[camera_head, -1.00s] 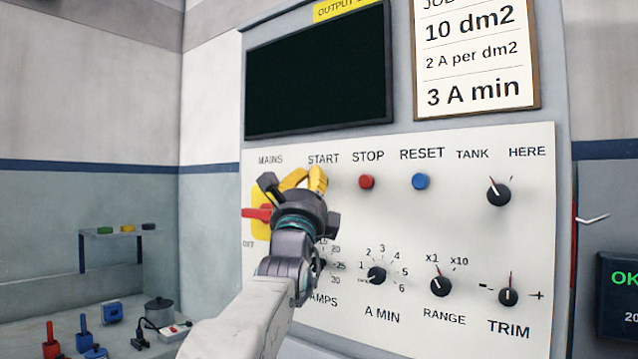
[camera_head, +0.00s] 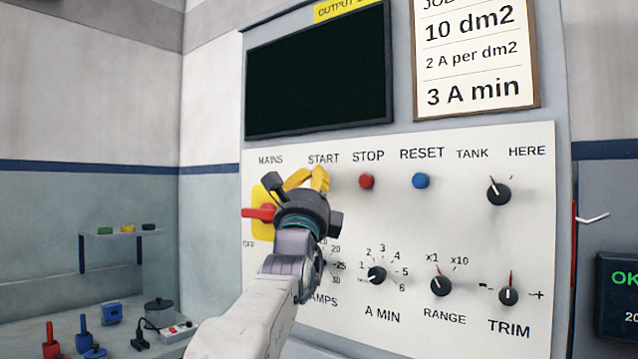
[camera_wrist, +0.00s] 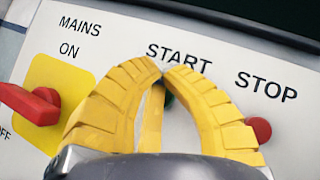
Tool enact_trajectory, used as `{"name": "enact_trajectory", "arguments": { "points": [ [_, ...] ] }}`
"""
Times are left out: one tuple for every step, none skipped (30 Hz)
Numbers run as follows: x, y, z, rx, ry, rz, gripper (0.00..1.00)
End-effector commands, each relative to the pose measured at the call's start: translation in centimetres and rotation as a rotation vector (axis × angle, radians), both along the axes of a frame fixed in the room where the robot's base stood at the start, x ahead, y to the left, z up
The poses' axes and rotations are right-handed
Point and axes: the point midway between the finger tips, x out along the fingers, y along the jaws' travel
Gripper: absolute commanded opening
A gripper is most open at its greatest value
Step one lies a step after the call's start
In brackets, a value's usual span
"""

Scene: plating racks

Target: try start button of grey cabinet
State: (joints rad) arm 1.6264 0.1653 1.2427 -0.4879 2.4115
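The grey cabinet (camera_head: 402,70) has a white panel with a START label (camera_head: 323,159). The start button (camera_wrist: 168,100) shows as a small dark green patch between my fingers in the wrist view; most of it is hidden, and my gripper covers it in the head view. My gripper (camera_head: 318,176) has yellow fingers whose tips (camera_wrist: 163,70) come together just below the START label, in front of the button. It looks shut and empty. I cannot tell whether it touches the button. The cabinet's screen (camera_head: 318,75) is dark.
The red mains handle (camera_head: 258,213) on its yellow plate is close at the left. The red stop button (camera_head: 367,181) and blue reset button (camera_head: 420,181) are to the right. Several black knobs (camera_head: 440,285) sit lower. A shelf (camera_head: 120,232) is at far left.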

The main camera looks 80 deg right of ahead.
Motion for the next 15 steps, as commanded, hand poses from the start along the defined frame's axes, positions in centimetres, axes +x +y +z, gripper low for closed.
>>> {"name": "enact_trajectory", "arguments": {
  "points": [
    [-0.05,-0.07,-0.03,0.001,0.000,-0.001,0.00],
    [-0.05,-0.04,-0.01,0.001,0.000,-0.001,0.00],
    [-0.05,-0.05,-0.02,0.001,0.000,-0.001,0.00],
    [-0.05,-0.05,-0.02,0.001,0.000,-0.001,0.00],
    [-0.05,-0.05,-0.02,0.001,0.000,-0.001,0.00],
    [-0.05,-0.05,-0.02,0.001,0.000,-0.001,0.00],
    [-0.05,-0.05,-0.02,0.001,0.000,-0.001,0.00],
    [-0.04,-0.05,-0.03,0.001,0.000,-0.001,0.00],
    [-0.04,-0.04,-0.04,0.001,0.000,-0.001,0.00],
    [-0.03,-0.02,-0.05,0.001,0.000,-0.001,0.00],
    [-0.02,-0.01,-0.06,0.001,0.000,-0.001,0.00],
    [0.00,0.04,-0.08,0.000,0.000,0.000,0.00],
    [0.03,0.09,-0.09,0.000,0.000,0.000,0.00],
    [0.05,0.15,-0.11,-0.001,0.000,0.001,0.00],
    [0.10,0.25,-0.14,0.000,0.001,0.001,0.00]
  ]
}}
